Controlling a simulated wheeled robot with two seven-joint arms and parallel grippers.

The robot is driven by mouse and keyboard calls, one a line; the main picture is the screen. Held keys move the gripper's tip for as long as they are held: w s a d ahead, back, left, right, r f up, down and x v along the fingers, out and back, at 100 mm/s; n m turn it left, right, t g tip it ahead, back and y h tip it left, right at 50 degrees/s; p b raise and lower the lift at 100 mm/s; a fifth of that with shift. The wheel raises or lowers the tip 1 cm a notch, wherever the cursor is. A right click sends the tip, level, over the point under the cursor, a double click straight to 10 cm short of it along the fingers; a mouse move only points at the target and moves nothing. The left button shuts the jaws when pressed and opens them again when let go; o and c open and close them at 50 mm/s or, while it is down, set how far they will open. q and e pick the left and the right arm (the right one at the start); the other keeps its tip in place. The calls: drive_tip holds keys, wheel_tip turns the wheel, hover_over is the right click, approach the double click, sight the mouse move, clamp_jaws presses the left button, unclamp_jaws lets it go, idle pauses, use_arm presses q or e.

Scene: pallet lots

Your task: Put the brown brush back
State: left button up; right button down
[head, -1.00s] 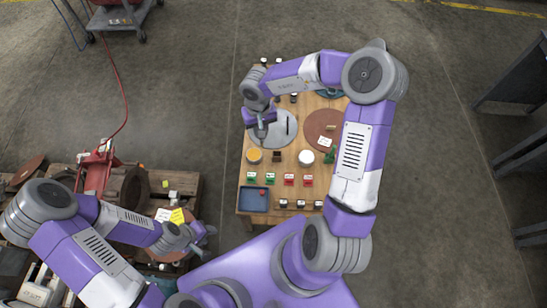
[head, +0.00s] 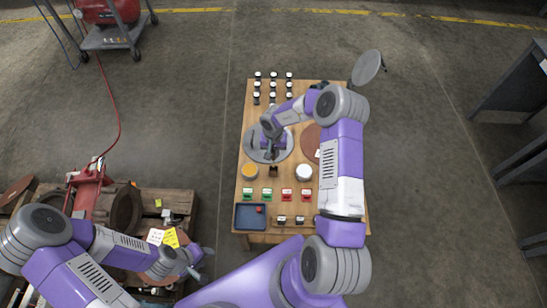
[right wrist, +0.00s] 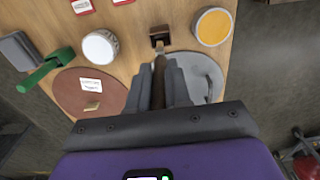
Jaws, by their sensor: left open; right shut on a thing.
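My right gripper (head: 270,153) is shut on the brown brush (right wrist: 159,76), a narrow brown piece between its fingers in the right wrist view. My left gripper (head: 195,262) is open and empty at the lower left, near the pallet.
Green and red card holders and a blue tray (head: 244,222) are at the table's near side.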

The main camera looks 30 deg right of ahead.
sight(273, 160)
wheel_tip(273, 160, down, 2)
drive_tip(key=shift+f+b, duration=0.25)
drive_tip(key=shift+b, duration=0.15)
drive_tip(key=shift+r, duration=0.15)
drive_tip(key=shift+f+p, duration=0.3)
drive_tip(key=shift+f, duration=0.35)
drive_tip(key=c, duration=1.1)
unclamp_jaws()
